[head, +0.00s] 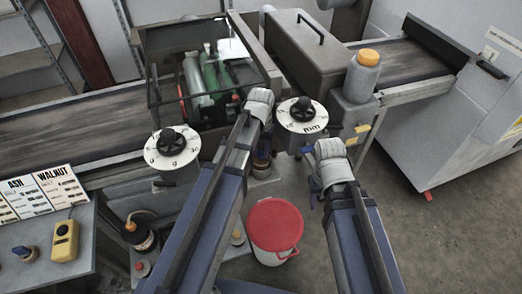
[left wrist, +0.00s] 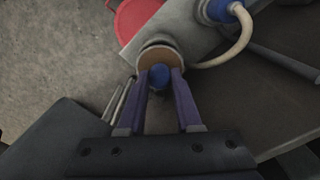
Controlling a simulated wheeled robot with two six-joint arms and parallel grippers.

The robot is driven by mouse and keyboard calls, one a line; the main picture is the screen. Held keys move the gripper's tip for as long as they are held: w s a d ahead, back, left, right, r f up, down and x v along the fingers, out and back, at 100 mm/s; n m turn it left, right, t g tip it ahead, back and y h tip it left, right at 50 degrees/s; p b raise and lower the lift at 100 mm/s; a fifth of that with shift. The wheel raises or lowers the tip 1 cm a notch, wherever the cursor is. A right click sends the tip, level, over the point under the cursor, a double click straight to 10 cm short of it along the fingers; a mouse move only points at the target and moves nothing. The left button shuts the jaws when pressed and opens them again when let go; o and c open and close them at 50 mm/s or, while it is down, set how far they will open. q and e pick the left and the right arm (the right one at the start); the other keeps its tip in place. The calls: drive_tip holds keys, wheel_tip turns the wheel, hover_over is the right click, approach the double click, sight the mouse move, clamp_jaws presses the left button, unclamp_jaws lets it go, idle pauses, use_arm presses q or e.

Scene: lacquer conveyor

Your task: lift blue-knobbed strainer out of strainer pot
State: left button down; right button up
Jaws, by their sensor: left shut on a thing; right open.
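In the left wrist view, the strainer's blue knob (left wrist: 158,77) sits between the fingers of my left gripper (left wrist: 162,78), which is shut on it. A tan round disc (left wrist: 157,60) shows just past the knob, against the dark round collar of the strainer pot (left wrist: 157,43). Whether the strainer is seated or raised I cannot tell. In the head view, my left forearm hides most of this spot; a brownish round part (head: 262,158) shows beside it. My right gripper (head: 314,186) is open and empty, right of the pot area.
A red-lidded bucket (head: 275,224) stands on the floor below. Two white dials (head: 172,147) (head: 302,115) with black handwheels flank my left arm. A pale hose (left wrist: 236,45) curves close to the pot. An orange-capped jar (head: 364,76) stands at the right.

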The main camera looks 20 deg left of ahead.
use_arm(q)
drive_tip(key=shift+r+p, duration=2.4)
drive_tip(key=shift+r, duration=0.15)
wheel_tip(320, 180, up, 3)
drive_tip(key=p, duration=0.3)
drive_tip(key=shift+s+a+f, duration=0.1)
drive_tip(key=shift+f, duration=0.05)
